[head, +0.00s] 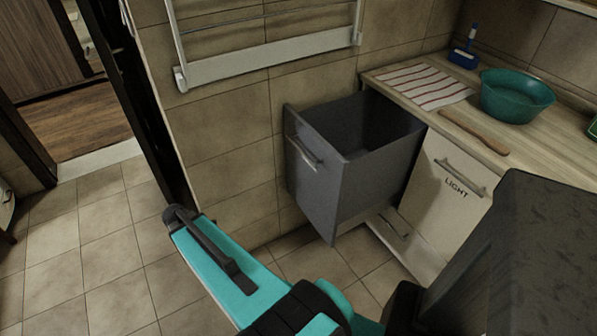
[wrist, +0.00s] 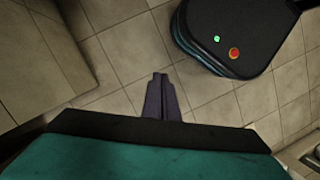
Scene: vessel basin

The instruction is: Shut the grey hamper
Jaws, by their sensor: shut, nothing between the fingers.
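The grey hamper (head: 335,165) is a deep bin pulled well out from under the counter in the head view. Its front panel (head: 312,180), with a metal bar handle (head: 304,152), faces left, and its top is open. I see no contents in the visible part of it. My gripper (wrist: 160,77) shows in the wrist view, its two dark fingers together over the tiled floor and holding nothing. In the head view my teal arm reaches up from the bottom, left of and apart from the hamper; I cannot make out the fingers there.
A white cabinet front marked LIGHT (head: 446,190) is right of the hamper. A towel rail (head: 270,57) hangs above. Floor at left is clear.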

